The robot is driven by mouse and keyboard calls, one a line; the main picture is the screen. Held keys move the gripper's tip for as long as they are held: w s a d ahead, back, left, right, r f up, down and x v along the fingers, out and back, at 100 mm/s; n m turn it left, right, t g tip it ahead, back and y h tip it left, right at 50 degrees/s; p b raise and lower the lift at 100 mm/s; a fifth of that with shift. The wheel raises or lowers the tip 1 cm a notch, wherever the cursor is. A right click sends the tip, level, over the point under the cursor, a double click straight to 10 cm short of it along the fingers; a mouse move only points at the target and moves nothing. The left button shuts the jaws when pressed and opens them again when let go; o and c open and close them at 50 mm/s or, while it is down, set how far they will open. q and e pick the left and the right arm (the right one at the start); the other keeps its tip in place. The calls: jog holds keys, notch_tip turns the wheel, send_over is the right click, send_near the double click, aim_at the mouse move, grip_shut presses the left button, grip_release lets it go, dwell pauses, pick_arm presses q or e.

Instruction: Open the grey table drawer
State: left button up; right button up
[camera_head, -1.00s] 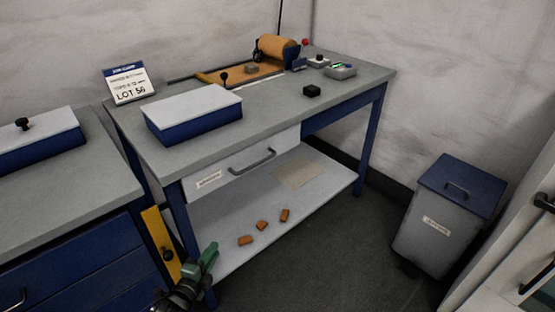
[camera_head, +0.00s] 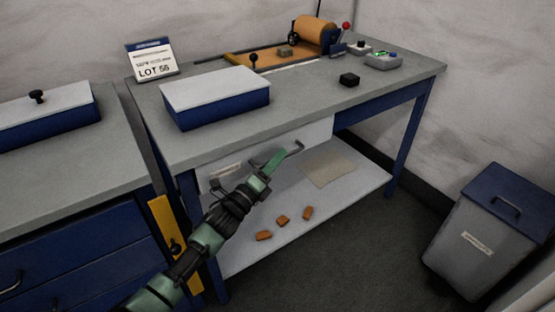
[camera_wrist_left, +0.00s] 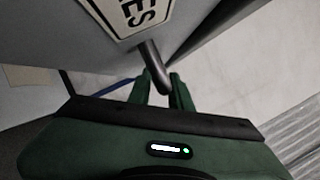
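The grey drawer (camera_head: 318,133) sits under the top of the grey table (camera_head: 300,100), and its front looks flush with the table. Its dark bar handle (camera_head: 297,149) shows at the right end; my left gripper hides the rest. My left gripper (camera_head: 274,159) is in front of the drawer at the handle. In the left wrist view, the fingers (camera_wrist_left: 160,92) are apart, with the end of the handle bar (camera_wrist_left: 152,66) in line with the gap between them. I cannot tell whether they touch it. The drawer's label (camera_wrist_left: 135,12) shows above. My right gripper is not in view.
A blue box with a grey lid (camera_head: 217,100) stands on the table top. Several copper-coloured blocks (camera_head: 283,220) lie on the lower shelf (camera_head: 345,190). A grey bin with a blue lid (camera_head: 490,228) stands at the right. The floor between is clear.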

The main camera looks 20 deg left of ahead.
pick_arm(q)
jog(key=shift+w, duration=0.1)
grip_shut()
dwell(1.4)
